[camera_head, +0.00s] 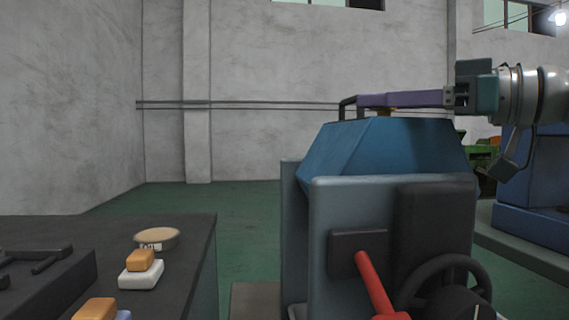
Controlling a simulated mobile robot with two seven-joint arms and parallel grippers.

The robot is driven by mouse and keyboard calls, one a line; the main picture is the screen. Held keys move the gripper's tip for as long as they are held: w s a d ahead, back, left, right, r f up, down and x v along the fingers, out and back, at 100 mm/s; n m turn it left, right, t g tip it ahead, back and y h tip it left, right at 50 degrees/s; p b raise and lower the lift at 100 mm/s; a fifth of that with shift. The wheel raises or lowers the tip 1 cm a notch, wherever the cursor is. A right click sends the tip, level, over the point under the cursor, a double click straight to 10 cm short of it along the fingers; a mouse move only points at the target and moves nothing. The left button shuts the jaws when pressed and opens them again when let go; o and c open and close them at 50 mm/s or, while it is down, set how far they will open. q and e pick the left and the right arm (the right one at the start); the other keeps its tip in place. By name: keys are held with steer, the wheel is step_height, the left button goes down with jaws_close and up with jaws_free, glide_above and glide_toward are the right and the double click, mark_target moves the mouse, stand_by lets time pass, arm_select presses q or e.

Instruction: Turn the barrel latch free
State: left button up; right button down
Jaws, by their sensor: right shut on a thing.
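A blue faceted barrel (385,155) sits in the grey machine ahead. A purple bar (405,100) lies level above its top, over a small brass-coloured piece (385,112). A black bent handle (347,106) is at the bar's left end. My right gripper (457,97) comes in from the right and is shut on the right end of the purple bar. I cannot tell which of these parts is the barrel latch. My left gripper is not in view.
The grey machine housing (330,205) carries a red lever (372,280) and a dark handwheel (480,272). A dark bench (185,245) at left holds orange and white blocks (141,268) and a round tan disc (157,238). Green floor (245,215) lies between.

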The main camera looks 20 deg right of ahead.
steer(key=shift+d+f+n+g+y+b, duration=0.1)
steer(key=shift+f+n+g+y+b, duration=0.2)
steer(key=shift+n+g+y+b, duration=0.25)
steer(key=shift+r+n+g+y, duration=0.2)
steer(key=shift+n+g+y, duration=0.15)
steer(key=shift+y, duration=0.2)
steer(key=shift+r+n+g+y, duration=0.2)
steer(key=shift+n+g+y, duration=0.6)
steer(key=shift+g, duration=0.2)
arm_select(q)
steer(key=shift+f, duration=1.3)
arm_select(e)
steer(key=shift+n+g+y, duration=0.7)
steer(key=shift+n+g, duration=0.1)
steer(key=shift+g, duration=0.2)
steer(key=shift+f+n+g+y, duration=0.1)
steer(key=shift+n+g+y, duration=0.25)
steer(key=shift+g, duration=0.25)
steer(key=c, duration=0.5)
jaws_free()
